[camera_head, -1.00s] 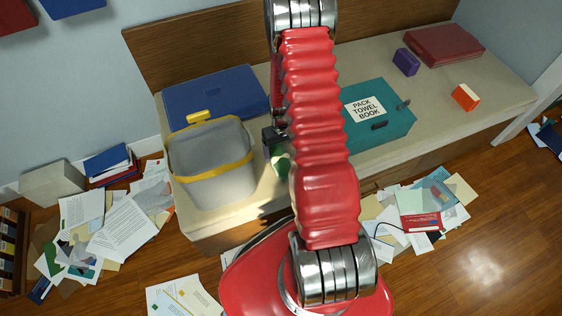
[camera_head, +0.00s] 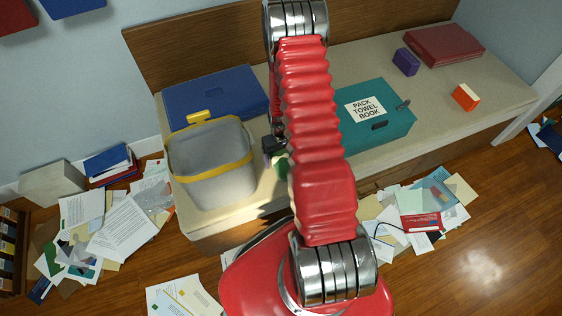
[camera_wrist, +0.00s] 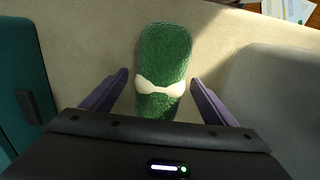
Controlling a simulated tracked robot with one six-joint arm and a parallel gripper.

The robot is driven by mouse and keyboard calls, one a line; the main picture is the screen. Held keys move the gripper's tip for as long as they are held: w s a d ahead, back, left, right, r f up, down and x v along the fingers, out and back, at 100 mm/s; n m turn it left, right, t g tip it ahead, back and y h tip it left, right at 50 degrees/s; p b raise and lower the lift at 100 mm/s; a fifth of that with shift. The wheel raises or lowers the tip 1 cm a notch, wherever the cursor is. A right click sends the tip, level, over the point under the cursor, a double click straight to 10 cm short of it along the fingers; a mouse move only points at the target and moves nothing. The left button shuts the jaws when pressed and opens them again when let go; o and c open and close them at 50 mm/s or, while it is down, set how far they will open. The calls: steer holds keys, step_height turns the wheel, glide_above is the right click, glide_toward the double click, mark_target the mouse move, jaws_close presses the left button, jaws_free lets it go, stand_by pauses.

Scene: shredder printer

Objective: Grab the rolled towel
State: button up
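The rolled towel (camera_wrist: 165,55) is green with a white band around it. In the wrist view it lies on the beige bench top, its long side running away from my gripper. My gripper (camera_wrist: 160,88) is open, with one dark purple finger on each side of the towel and a gap to each. The near end of the towel is hidden behind the gripper body. In the head view only a small green part of the towel (camera_head: 281,166) shows beside my red arm, which hides much of the gripper.
A grey bin with a yellow band (camera_head: 213,190) stands left of the towel. A teal case (camera_head: 385,108) labelled "PACK TOWEL BOOK" is on the right. A blue case (camera_head: 235,92), purple block (camera_head: 405,62), orange box (camera_head: 466,97) and red case (camera_head: 445,46) are on the bench (camera_head: 440,120).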

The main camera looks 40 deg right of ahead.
mark_target(281, 157)
steer(key=c, duration=1.2)
steer(key=shift+r, duration=0.15)
steer(key=shift+r, duration=4.9)
